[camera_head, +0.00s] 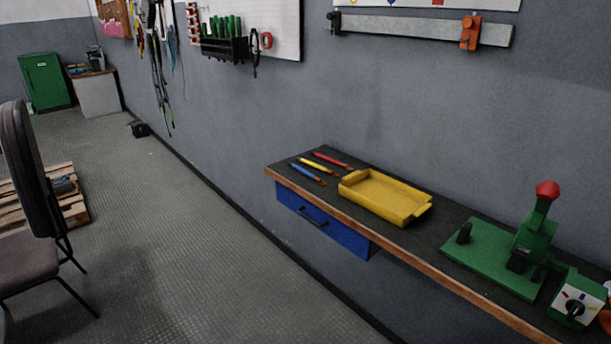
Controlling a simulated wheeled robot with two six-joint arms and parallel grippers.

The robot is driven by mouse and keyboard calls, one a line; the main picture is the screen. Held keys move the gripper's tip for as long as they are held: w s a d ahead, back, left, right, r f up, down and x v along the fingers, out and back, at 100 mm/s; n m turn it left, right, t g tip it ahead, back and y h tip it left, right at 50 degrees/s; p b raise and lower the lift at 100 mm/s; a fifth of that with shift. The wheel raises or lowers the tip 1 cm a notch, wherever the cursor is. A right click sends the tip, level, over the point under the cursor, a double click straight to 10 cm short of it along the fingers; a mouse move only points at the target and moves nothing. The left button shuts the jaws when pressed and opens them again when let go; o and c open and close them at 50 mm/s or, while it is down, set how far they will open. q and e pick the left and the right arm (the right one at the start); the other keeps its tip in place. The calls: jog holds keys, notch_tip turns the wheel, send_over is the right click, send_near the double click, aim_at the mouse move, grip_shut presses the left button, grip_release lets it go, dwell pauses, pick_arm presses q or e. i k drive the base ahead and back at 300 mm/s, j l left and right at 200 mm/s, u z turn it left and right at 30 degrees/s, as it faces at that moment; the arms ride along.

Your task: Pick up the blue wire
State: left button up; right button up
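The blue wire (308,174) lies on the dark top of the workbench (451,221), near its left end and closest to the front edge. A yellow wire (318,167) and a red wire (331,160) lie beside it, farther back and roughly parallel. All three look short and straight with darker tips at their right ends. Neither of my grippers shows in the head view.
A yellow tray (428,211) stands right of the wires. A green device with a red knob (547,190) and a green box with a dial (577,306) stand farther right. A blue drawer (345,236) hangs under the bench. A chair (30,262) stands at left; the floor between is clear.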

aim_at(290, 163)
jog(key=i+z, duration=0.4)
jog(key=i, duration=0.25)
jog(key=i+j+z, duration=0.1)
jog(key=i+z, duration=0.3)
jog(key=i, duration=0.25)
